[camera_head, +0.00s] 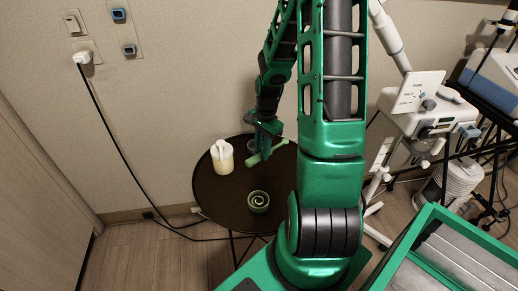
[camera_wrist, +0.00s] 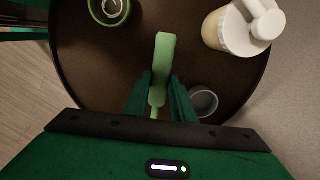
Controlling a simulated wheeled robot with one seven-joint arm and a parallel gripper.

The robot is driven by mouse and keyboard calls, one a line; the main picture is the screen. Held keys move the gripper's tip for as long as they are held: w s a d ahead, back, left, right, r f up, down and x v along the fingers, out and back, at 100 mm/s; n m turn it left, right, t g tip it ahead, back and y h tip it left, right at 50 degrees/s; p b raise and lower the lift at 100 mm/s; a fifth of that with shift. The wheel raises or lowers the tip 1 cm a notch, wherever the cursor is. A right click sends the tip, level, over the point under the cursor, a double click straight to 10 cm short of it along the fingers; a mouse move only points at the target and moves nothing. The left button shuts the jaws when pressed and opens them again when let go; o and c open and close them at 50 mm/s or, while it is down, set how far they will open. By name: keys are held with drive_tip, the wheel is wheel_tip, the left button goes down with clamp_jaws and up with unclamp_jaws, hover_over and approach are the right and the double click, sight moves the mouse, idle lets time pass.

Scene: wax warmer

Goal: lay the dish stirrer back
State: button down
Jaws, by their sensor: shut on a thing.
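The dish stirrer (camera_wrist: 165,55) is a pale green stick with a broad flat end. My gripper (camera_wrist: 160,86) is shut on its narrower part, with the broad end pointing away from my wrist. In the head view the stirrer (camera_head: 266,153) is held over the round dark table, tilted, beside my gripper (camera_head: 258,148). A green dish (camera_head: 258,201) with a white swirl inside stands near the table's front edge; it shows at the top left of the wrist view (camera_wrist: 109,10). I cannot tell how far the stirrer is above the table.
A small grey cup (camera_wrist: 203,101) stands right of my gripper in the wrist view. The round table (camera_head: 215,195) has bare room between them. A white machine (camera_head: 430,115) stands to the right.

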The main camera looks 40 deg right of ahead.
drive_tip(key=shift+d, duration=0.1)
drive_tip(key=shift+f, duration=4)
drive_tip(key=c, duration=1.4)
unclamp_jaws()
drive_tip(key=shift+c, duration=0.2)
drive_tip(key=shift+r, duration=0.1)
